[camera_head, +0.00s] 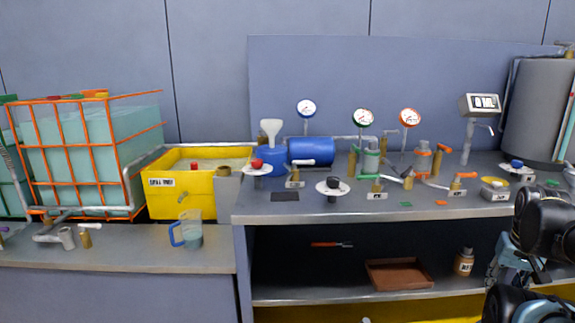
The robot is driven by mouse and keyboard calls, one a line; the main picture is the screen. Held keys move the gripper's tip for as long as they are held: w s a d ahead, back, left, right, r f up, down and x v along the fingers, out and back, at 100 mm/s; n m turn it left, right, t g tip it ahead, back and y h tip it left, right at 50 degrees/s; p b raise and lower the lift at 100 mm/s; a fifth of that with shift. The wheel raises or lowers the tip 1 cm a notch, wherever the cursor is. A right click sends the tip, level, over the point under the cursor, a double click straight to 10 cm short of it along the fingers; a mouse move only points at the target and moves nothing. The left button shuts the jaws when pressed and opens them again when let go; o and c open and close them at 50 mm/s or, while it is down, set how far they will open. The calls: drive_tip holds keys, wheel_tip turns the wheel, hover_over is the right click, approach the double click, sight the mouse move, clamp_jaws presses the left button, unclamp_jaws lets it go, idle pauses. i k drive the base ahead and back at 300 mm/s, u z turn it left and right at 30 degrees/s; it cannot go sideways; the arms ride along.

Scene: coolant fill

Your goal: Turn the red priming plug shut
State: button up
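A red knob (257,163), which looks like the red priming plug, sits on a round white dial plate (257,171) near the left end of the grey bench. It stands just left of a blue container with a white funnel. How far the plug is turned is too small to tell. Black and grey parts of my arm show at the lower right edge, far from the plug. My gripper's fingers cannot be made out there.
A black knob on a white plate (333,186) and several orange-handled valves stand on the bench, with gauges behind. A yellow bin (182,200) and a blue-handled jug (190,229) are to the left. A dark flat pad (285,197) lies in front of the plug.

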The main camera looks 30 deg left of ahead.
sight(257, 164)
drive_tip(key=u, duration=1.5)
